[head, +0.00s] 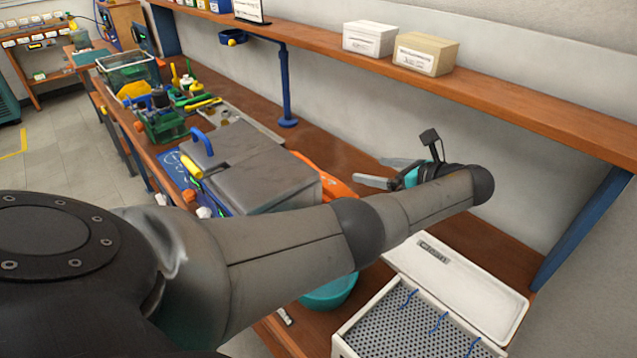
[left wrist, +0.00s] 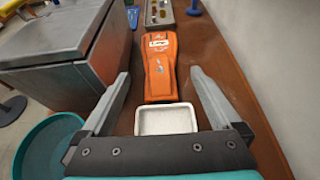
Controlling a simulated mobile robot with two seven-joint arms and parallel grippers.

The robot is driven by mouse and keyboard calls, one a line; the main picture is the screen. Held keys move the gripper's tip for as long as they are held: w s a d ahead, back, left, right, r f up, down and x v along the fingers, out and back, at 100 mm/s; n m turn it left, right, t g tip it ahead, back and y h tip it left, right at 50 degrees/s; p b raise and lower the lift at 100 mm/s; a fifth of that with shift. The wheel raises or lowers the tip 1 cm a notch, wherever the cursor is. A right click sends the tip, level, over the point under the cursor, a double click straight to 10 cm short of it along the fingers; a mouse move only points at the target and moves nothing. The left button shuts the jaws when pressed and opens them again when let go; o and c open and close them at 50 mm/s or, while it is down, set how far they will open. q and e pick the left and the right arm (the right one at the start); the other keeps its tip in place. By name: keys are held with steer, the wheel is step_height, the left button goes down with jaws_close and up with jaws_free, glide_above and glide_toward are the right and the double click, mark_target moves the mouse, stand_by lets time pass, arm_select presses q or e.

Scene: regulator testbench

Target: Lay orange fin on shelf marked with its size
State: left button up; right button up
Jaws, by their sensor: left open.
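The orange fin (left wrist: 158,65) lies on the wooden bench with a small pale label with dark marks near its far end; the writing is too small to read. In the head view the fin (head: 322,170) is partly hidden behind the grey case and my arm. My left gripper (left wrist: 160,73) is open and empty, its fingers apart on either side of the fin's near part in the picture; the gap to it is unclear. It shows side-on in the head view (head: 374,172). A wooden shelf (head: 520,118) runs along the wall; no size mark is readable.
A grey case (head: 245,175) stands left of the fin. A small white-rimmed tray (left wrist: 166,121) is at its near end. A white box (head: 368,38) and tan box (head: 425,55) sit on the shelf.

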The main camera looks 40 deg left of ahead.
arm_select(q)
step_height(320, 180, down, 5)
steer(key=b, duration=0.8)
glide_toward(330, 182)
steer(key=x, duration=0.5)
steer(key=shift+w+d, duration=0.1)
steer(key=shift+w, duration=0.25)
steer(key=shift+s+b+x, duration=0.2)
steer(key=shift+b+x, duration=0.25)
steer(key=shift+x, duration=0.9)
steer(key=shift+s+b+x, duration=0.15)
steer(key=shift+b+x, duration=0.25)
steer(key=shift+x, duration=0.9)
arm_select(e)
step_height(330, 182, down, 11)
steer(key=w, duration=0.1)
steer(key=shift+w, duration=0.2)
steer(key=shift+a, duration=0.1)
arm_select(q)
steer(key=shift+f, duration=0.1)
jaws_close()
